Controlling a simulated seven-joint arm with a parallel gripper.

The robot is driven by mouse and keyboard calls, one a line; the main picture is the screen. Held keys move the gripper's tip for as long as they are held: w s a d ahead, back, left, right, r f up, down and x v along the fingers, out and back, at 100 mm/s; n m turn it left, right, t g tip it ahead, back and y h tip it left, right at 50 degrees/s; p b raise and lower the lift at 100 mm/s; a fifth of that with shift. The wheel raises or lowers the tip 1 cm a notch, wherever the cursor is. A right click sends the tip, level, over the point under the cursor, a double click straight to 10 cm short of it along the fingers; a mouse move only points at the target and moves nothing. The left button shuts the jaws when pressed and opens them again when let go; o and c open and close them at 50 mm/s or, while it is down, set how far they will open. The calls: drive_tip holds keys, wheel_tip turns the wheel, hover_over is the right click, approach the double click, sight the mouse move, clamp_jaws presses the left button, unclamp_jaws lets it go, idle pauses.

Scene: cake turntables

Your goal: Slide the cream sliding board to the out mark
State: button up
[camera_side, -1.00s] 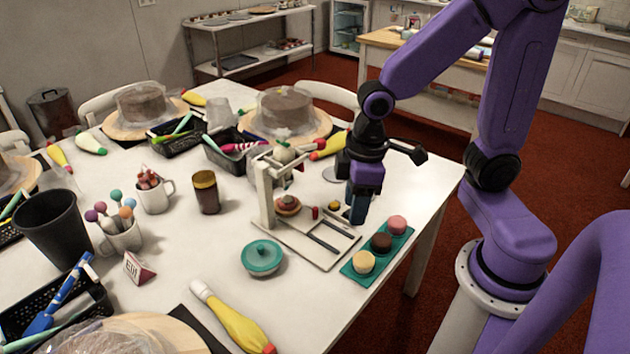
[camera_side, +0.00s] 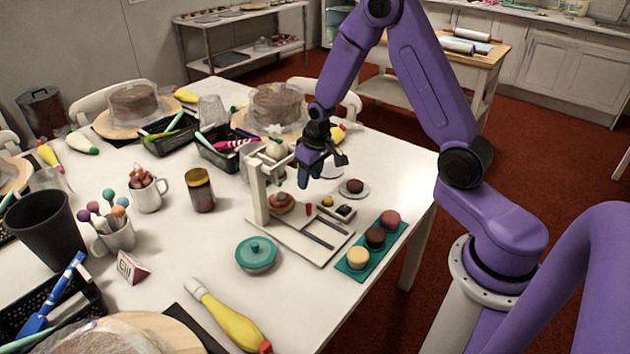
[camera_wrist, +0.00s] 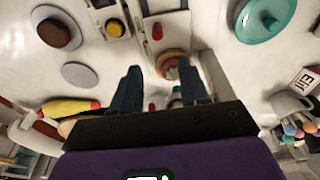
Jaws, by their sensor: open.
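A cream stand with a flat base (camera_side: 290,243) and an upright frame (camera_side: 257,190) is on the white table in the side view. Dark slots run along the base. I cannot clearly tell the sliding board from the base, nor make out the out mark. A layered round piece (camera_side: 282,203) sits under the frame, with a red peg (camera_side: 308,210) beside it. In the wrist view the round piece (camera_wrist: 173,62) and red peg (camera_wrist: 157,32) lie just beyond the fingertips. My gripper (camera_side: 304,184) is open and empty, above the stand's back right side. Its fingers (camera_wrist: 160,82) are apart.
A teal tray (camera_side: 351,269) with three small cakes is right of the stand. A teal lidded dish (camera_side: 256,254) is in front. A small plate (camera_side: 342,190) with a brown piece is behind. A brown jar (camera_side: 201,190) stands left.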

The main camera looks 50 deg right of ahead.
sight(310, 205)
drive_tip(key=shift+f, duration=4.8)
drive_tip(key=shift+c, duration=0.9)
clamp_jaws()
drive_tip(key=shift+s, duration=6.15)
drive_tip(key=shift+o, duration=0.9)
unclamp_jaws()
